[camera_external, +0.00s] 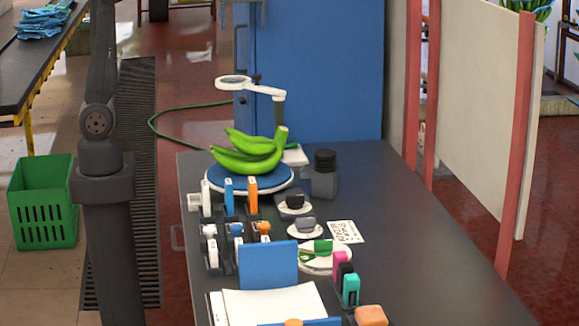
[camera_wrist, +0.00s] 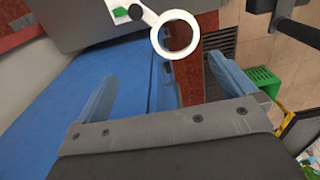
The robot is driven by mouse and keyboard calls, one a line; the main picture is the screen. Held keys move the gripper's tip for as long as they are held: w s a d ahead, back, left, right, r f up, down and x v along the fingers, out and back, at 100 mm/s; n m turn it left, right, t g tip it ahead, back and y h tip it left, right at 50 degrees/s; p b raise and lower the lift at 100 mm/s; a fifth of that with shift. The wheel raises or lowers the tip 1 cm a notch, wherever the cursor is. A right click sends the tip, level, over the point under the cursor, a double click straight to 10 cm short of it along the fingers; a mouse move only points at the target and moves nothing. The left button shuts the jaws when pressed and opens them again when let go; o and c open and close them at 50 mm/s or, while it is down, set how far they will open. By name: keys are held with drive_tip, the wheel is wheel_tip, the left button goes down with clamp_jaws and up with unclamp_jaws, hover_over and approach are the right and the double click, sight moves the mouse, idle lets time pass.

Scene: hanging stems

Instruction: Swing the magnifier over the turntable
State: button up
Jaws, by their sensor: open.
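The white magnifier (camera_external: 218,82) has a round lens ring on an arm from a post at the back of the table. A black knob (camera_external: 257,77) sits on its arm. The ring shows above and behind the blue turntable (camera_external: 281,182); whether it is directly over it I cannot tell. Green bananas (camera_external: 250,158) lie on the turntable. In the wrist view the magnifier (camera_wrist: 156,38) is beyond my gripper (camera_wrist: 163,78), with its ring between the fingertips in the picture. The turntable is not visible in the wrist view.
A blue cabinet (camera_external: 318,70) stands behind the table (camera_external: 420,270). A dark bottle (camera_external: 324,178) is right of the turntable. A green crate (camera_external: 42,202) is on the floor at left. The table's right side is clear.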

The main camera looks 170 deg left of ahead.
drive_tip(key=shift+c, duration=0.4)
drive_tip(key=c, duration=0.4)
drive_tip(key=shift+w+a+r+n, duration=0.1)
drive_tip(key=shift+w+a+n, duration=0.1)
drive_tip(key=shift+n, duration=0.2)
drive_tip(key=c, duration=0.3)
drive_tip(key=w+a+n, duration=0.1)
drive_tip(key=n, duration=0.1)
drive_tip(key=w+a+r+n, duration=0.1)
drive_tip(key=n, duration=0.2)
drive_tip(key=w+a+n, duration=0.1)
drive_tip(key=w+n, duration=0.1)
drive_tip(key=n, duration=0.1)
drive_tip(key=shift+w+a+r, duration=0.1)
drive_tip(key=shift+r, duration=0.25)
drive_tip(key=c, duration=0.4)
drive_tip(key=shift+o, duration=0.2)
approach(249, 83)
drive_tip(key=w+f, duration=0.1)
drive_tip(key=w+a+f, duration=0.1)
drive_tip(key=f, duration=0.1)
drive_tip(key=w+a+f, duration=0.1)
drive_tip(key=f, duration=0.1)
drive_tip(key=shift+f, duration=0.1)
clamp_jaws()
